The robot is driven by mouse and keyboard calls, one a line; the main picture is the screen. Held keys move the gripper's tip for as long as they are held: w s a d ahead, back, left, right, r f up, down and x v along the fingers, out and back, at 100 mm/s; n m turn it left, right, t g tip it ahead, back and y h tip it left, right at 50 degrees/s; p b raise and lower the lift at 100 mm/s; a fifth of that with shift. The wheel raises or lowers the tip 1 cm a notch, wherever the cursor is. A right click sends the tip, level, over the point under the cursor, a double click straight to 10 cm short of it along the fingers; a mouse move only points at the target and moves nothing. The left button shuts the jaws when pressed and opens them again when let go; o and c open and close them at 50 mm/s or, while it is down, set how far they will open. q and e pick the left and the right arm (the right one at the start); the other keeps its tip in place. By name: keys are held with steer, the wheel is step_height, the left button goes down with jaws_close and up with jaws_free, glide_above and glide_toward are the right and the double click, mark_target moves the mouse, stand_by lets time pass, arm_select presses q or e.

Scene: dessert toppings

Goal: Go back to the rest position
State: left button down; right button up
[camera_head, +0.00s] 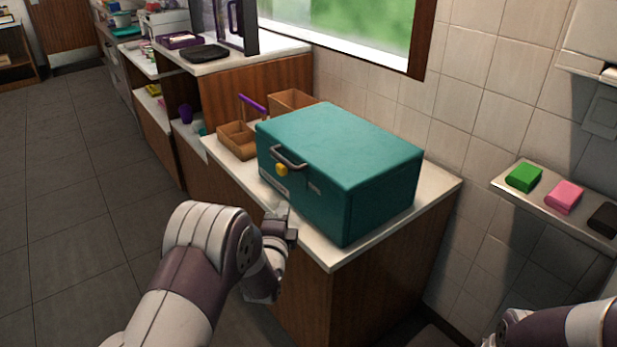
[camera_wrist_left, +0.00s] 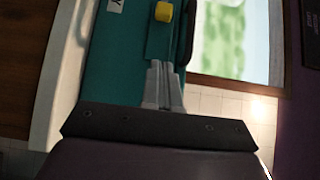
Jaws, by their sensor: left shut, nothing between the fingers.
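My left gripper (camera_head: 281,213) is at the front edge of the counter, just in front of a teal box (camera_head: 345,150) with a grey handle and a yellow knob (camera_head: 281,169). In the left wrist view the gripper (camera_wrist_left: 162,75) has its two fingers together with nothing between them. The teal box (camera_wrist_left: 115,70) and its yellow knob (camera_wrist_left: 163,12) show beyond the fingertips there. I cannot tell whether the fingers touch the box. My right arm (camera_head: 560,325) shows at the lower right, with its gripper out of frame.
The box stands on a white-topped counter (camera_head: 440,190) beside wooden trays (camera_head: 238,141). A wall shelf (camera_head: 512,186) at the right holds green, pink and dark blocks. Another counter (camera_head: 290,45) stands further back. Open tiled floor (camera_head: 70,220) lies at the left.

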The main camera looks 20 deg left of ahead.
arm_select(q)
steer(key=s+f+n+g, duration=0.4)
steer(key=f+n+g, duration=0.15)
steer(key=f, duration=0.35)
steer(key=s+d+f+n+g+h, duration=0.25)
steer(key=s+n+g, duration=0.45)
steer(key=s, duration=0.4)
steer(key=s+d+r+n+g, duration=0.1)
steer(key=s+r+n+g, duration=0.15)
steer(key=s, duration=0.55)
steer(key=s+d+r+n+g, duration=0.1)
steer(key=s+r+n+g, duration=0.15)
steer(key=s, duration=0.45)
step_height(320, 180, up, 14)
steer(key=w+m+t+p, duration=0.1)
steer(key=p, duration=1.1)
